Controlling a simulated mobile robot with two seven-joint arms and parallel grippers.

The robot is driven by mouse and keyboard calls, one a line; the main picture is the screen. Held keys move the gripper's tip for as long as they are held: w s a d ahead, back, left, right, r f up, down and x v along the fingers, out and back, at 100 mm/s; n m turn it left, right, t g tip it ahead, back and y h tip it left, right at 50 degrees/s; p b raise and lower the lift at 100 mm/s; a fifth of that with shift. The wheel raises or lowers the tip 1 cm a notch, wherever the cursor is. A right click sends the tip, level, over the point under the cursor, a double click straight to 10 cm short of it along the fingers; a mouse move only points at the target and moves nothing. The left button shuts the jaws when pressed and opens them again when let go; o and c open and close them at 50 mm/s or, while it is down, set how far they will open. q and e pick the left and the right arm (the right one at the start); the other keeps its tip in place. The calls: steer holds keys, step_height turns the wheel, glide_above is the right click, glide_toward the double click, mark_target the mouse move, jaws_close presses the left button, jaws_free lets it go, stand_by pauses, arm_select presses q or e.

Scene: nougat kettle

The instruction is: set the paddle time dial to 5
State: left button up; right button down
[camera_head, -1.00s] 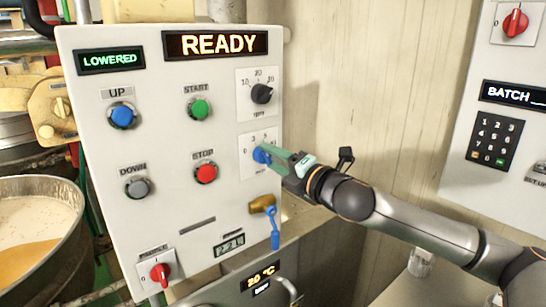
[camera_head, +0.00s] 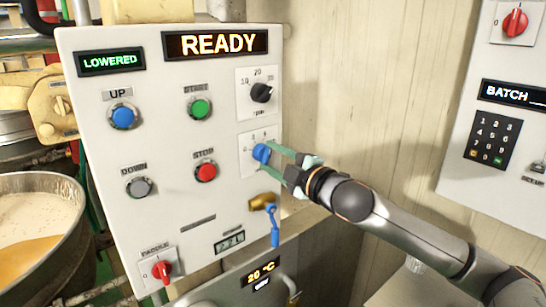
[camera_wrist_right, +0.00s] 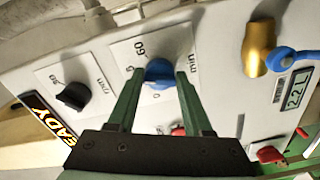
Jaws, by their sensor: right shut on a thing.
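The paddle time dial is a blue knob (camera_head: 261,153) on a small white scale plate (camera_head: 247,158), at the right edge of the white control panel. My right gripper (camera_head: 268,154) reaches it from the right and is shut on it. In the right wrist view the green fingers (camera_wrist_right: 160,76) grip the two sides of the blue knob (camera_wrist_right: 159,73). Scale marks "60" and "0" show beside it there; the knob's exact setting is not readable. My left gripper is not in view.
A black knob (camera_head: 261,92) sits above the dial, and a brass valve with a blue handle (camera_head: 275,228) hangs below. Red stop (camera_head: 206,171) and green start (camera_head: 199,108) buttons lie left. A second panel (camera_head: 500,130) stands right, with bare wall between.

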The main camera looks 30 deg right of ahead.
stand_by(0.3)
steer(key=shift+c, duration=1.6)
jaws_free()
steer(key=shift+s, duration=0.1)
steer(key=s+d+b, duration=0.1)
steer(key=s+b, duration=0.1)
steer(key=s, duration=1)
steer(key=shift+s+b, duration=0.15)
steer(key=shift+b, duration=0.2)
